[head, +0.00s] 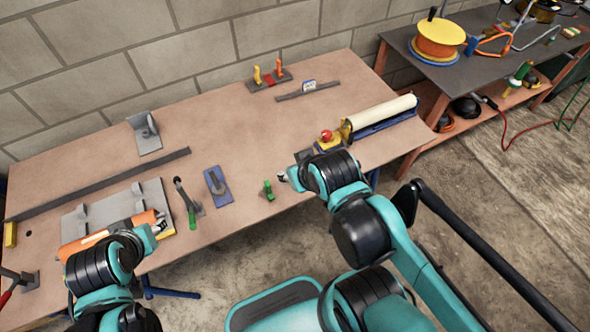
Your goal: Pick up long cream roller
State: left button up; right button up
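The long cream roller (382,115) lies at the right end of the table, slanting up to the right, along a dark blue holder. A yellow part with a red knob sits at its left end. My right gripper (287,178) is over the table's front part, left of and nearer than the roller, apart from it. It is small and partly hidden by my wrist, so its opening is unclear. My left gripper (157,229) is at the table's front left, by an orange cylinder (110,235), far from the roller. Whether it touches the cylinder or is open is unclear.
The wooden table (250,130) has free room in its middle. A blue trowel (217,186), a green-handled tool (192,207), a small green item (268,190) and a long dark bar (100,184) lie on it. A dark shelf with a yellow-orange reel (438,40) stands at right.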

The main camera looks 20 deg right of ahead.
aim_at(360, 120)
jog(key=z, duration=1.6)
jog(key=u, duration=2.7)
jog(key=z, duration=2.65)
jog(key=i+l, duration=0.2)
